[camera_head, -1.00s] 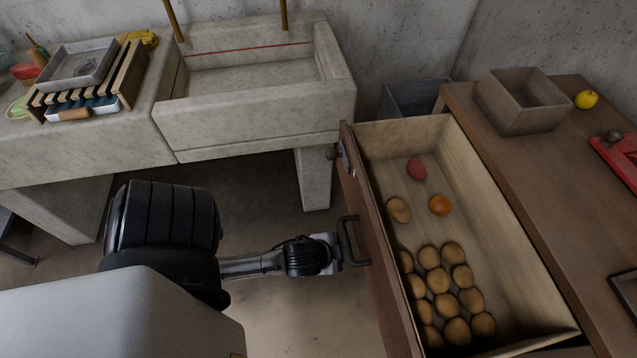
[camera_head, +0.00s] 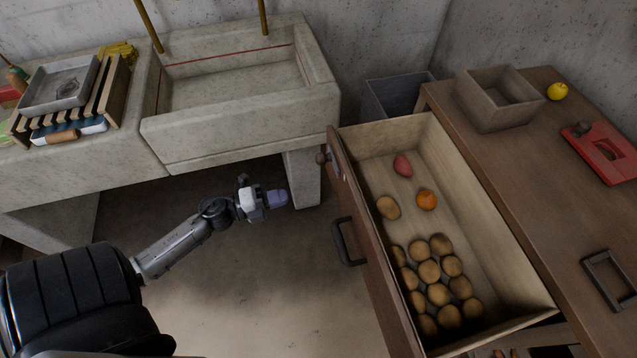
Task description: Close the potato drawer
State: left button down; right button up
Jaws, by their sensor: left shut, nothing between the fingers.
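The potato drawer (camera_head: 440,125) is pulled out from the wooden counter at the right, and its inside shows. Several potatoes (camera_head: 438,272) sit at its near end, with a single potato (camera_head: 388,207), an orange (camera_head: 427,199) and a reddish round item (camera_head: 402,164) farther back. Its dark handle (camera_head: 347,242) is on the wooden front, which faces left. My left gripper (camera_head: 278,198) is shut and empty, left of the drawer front and apart from the handle. My right gripper is out of view.
A stone sink (camera_head: 240,125) stands behind my left gripper, with its leg (camera_head: 303,178) close behind the fingers. A grey bin (camera_head: 397,95) stands behind the drawer. A wooden box (camera_head: 498,105), a lemon (camera_head: 557,91) and a red board (camera_head: 608,152) lie on the counter (camera_head: 530,180).

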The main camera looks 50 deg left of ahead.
aim_at(339, 185)
pick_arm(q)
jog(key=x, duration=1.3)
jog(key=shift+w+d, duration=0.2)
jog(key=shift+d, duration=0.15)
